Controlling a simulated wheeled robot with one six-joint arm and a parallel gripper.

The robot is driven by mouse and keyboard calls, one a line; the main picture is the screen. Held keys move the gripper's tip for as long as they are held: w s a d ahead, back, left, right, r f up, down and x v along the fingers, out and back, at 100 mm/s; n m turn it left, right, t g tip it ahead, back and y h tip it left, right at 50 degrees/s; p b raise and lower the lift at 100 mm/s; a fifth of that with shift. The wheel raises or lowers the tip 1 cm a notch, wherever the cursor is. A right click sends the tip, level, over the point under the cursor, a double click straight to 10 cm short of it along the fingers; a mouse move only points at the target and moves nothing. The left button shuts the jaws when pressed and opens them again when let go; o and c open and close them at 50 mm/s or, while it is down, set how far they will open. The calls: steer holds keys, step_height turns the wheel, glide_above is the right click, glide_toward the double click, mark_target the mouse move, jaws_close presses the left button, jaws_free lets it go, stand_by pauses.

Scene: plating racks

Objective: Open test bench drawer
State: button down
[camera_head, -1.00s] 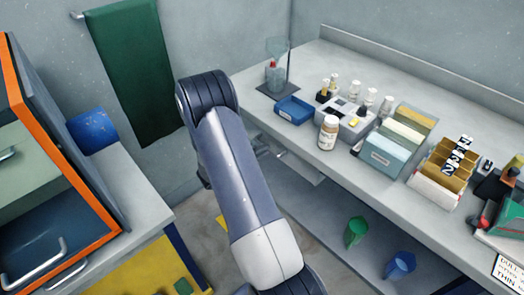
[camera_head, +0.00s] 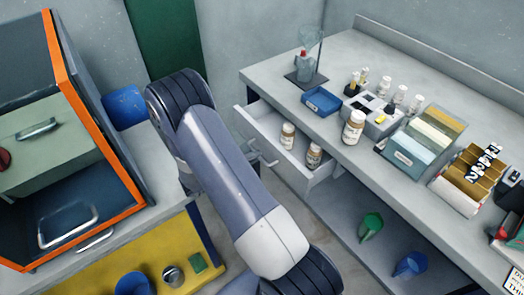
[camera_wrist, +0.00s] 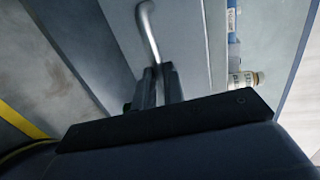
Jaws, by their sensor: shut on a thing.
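The test bench drawer (camera_head: 268,122) stands pulled out from under the grey bench top (camera_head: 345,53) in the head view. Two capped brown bottles, one (camera_head: 288,136) and another (camera_head: 314,155), are inside it. In the wrist view, the drawer front (camera_wrist: 183,35) fills the middle, with a curved metal handle (camera_wrist: 148,35). My gripper (camera_wrist: 158,72) is shut on the lower end of that handle. In the head view my arm hides most of the gripper and the handle.
On the bench are a blue tray (camera_head: 322,101), a bottle (camera_head: 353,127), vials and file boxes (camera_head: 410,152). Green (camera_head: 370,226) and blue (camera_head: 410,264) funnels sit on the lower shelf. An orange-framed cabinet (camera_head: 100,125) stands left. The floor between is narrow.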

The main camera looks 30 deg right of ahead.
steer(key=c, duration=1.5)
jaws_free()
steer(key=shift+a, duration=0.15)
steer(key=v, duration=0.7)
steer(key=shift+a, duration=0.15)
